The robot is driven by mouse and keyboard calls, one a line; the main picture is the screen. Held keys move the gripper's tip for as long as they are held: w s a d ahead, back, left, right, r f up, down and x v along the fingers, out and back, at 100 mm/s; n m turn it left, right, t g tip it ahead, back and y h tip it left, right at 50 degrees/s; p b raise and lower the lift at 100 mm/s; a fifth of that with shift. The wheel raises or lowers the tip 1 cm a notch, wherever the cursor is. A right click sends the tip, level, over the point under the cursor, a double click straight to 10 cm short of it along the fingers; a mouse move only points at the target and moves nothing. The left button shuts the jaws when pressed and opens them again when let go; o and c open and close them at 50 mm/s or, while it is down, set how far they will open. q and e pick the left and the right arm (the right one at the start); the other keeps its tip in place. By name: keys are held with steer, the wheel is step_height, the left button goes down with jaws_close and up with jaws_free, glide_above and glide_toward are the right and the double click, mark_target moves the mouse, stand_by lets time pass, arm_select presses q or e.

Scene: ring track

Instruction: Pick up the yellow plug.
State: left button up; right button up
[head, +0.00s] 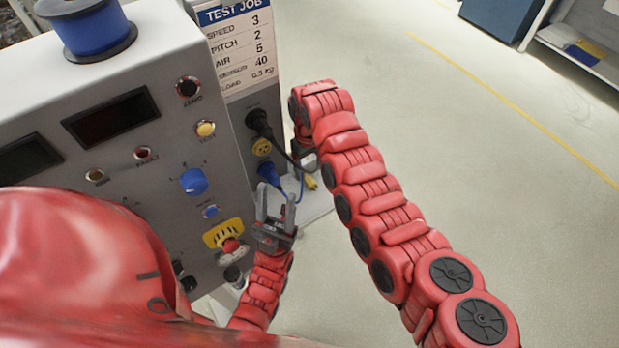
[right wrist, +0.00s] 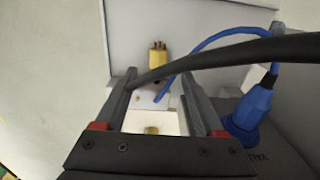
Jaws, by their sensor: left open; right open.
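The yellow plug (head: 310,182) lies on the pale ledge at the foot of the grey panel, right of my left gripper. In the right wrist view the yellow plug (right wrist: 158,56) shows its prongs pointing up the picture, just beyond the fingertips. My right gripper (right wrist: 152,80) is open and empty, its fingers pointing towards the plug. In the head view it is mostly hidden by its own arm. My left gripper (head: 276,195) is open with nothing seen between its fingers, near the blue plug (head: 268,171).
A black cable (right wrist: 225,62) crosses close in front of my right gripper's fingers. The blue plug (right wrist: 256,105) and its blue cord lie to their right. A black plug (head: 258,121) sits in the panel above a yellow socket (head: 262,147). Open floor (head: 480,200) lies to the right.

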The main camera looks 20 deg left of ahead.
mark_target(309, 179)
steer(key=shift+w+f+p, duration=0.15)
steer(key=shift+f+p, duration=0.7)
steer(key=shift+f, duration=1.9)
steer(key=shift+c, duration=0.2)
jaws_close()
